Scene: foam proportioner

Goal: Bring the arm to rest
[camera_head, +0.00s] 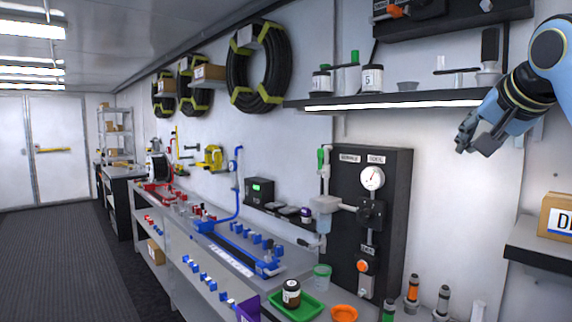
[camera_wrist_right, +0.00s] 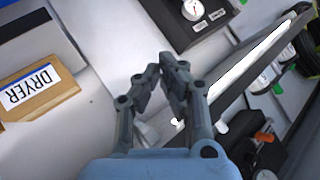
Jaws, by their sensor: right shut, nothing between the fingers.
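My right arm (camera_head: 535,80) comes in from the upper right in the head view. Its gripper (camera_head: 463,144) hangs in the air to the right of the black panel, a little below the lit shelf's right end. In the right wrist view the two fingers of the gripper (camera_wrist_right: 161,66) are close together with nothing held. My left gripper does not show in either view.
A black panel (camera_head: 335,202) with a gauge stands on the bench, below a lit shelf (camera_head: 400,101) with jars. A green tray (camera_head: 310,309) holds a dark jar. A cardboard box (camera_head: 559,214) labelled DRYER in the wrist view (camera_wrist_right: 36,90) sits at right.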

